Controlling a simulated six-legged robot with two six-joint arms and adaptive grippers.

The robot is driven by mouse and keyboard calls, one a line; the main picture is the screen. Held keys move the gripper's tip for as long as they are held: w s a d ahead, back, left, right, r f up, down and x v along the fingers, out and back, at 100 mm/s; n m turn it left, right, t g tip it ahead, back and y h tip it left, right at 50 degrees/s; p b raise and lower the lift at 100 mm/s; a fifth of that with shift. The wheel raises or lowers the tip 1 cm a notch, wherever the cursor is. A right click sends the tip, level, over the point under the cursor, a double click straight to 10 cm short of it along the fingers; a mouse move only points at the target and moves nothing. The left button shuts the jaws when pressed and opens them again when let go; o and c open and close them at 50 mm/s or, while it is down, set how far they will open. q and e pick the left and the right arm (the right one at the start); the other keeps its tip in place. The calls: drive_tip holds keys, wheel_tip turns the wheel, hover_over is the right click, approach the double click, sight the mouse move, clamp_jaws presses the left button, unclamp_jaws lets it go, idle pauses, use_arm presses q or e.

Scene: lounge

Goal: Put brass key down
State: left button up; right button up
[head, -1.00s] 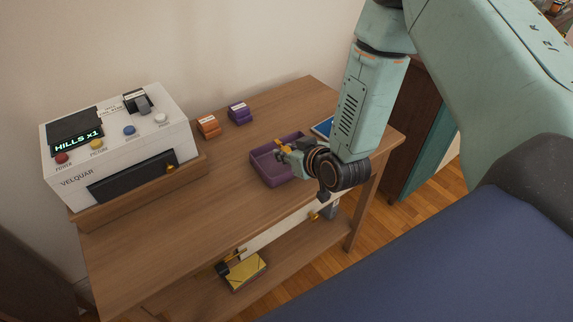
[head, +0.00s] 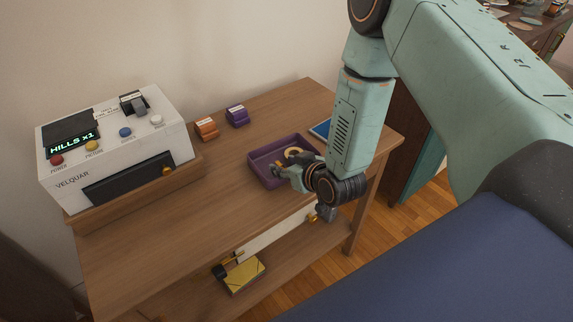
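A small brass-coloured ring shape, which looks like the brass key (head: 293,152), shows inside the purple tray (head: 256,168) on the wooden table. The rest of it is hidden or too small to make out. My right gripper (head: 273,170) is at the tray's front side, just left of and nearer than the brass piece. Its fingers look parted, with nothing visible between them. My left gripper is not in view.
A white VELQUAR machine (head: 75,181) stands at the left of the table (head: 185,225). An orange block (head: 206,130) and a purple block (head: 237,117) sit behind. A blue flat item (head: 321,130) lies right of the tray. A yellow item (head: 243,275) lies on the lower shelf.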

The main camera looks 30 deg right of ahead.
drive_tip(key=shift+d+r, duration=0.1)
drive_tip(key=shift+r, duration=0.1)
drive_tip(key=shift+s+r, duration=0.2)
drive_tip(key=shift+s, duration=0.2)
drive_tip(key=a+p+v, duration=0.1)
drive_tip(key=p+v, duration=0.2)
drive_tip(key=v, duration=0.7)
drive_tip(key=s+a+f+g, duration=0.1)
drive_tip(key=s+f+g, duration=0.3)
drive_tip(key=s, duration=0.4)
drive_tip(key=s+a+f+g, duration=0.2)
drive_tip(key=s+f+g, duration=0.2)
drive_tip(key=s, duration=0.4)
drive_tip(key=s+a+f+m+g, duration=0.1)
drive_tip(key=s+f+g, duration=0.2)
drive_tip(key=s, duration=0.6)
drive_tip(key=shift+a+f+g+h, duration=0.2)
drive_tip(key=shift+f+g+h, duration=0.2)
drive_tip(key=shift+f, duration=0.4)
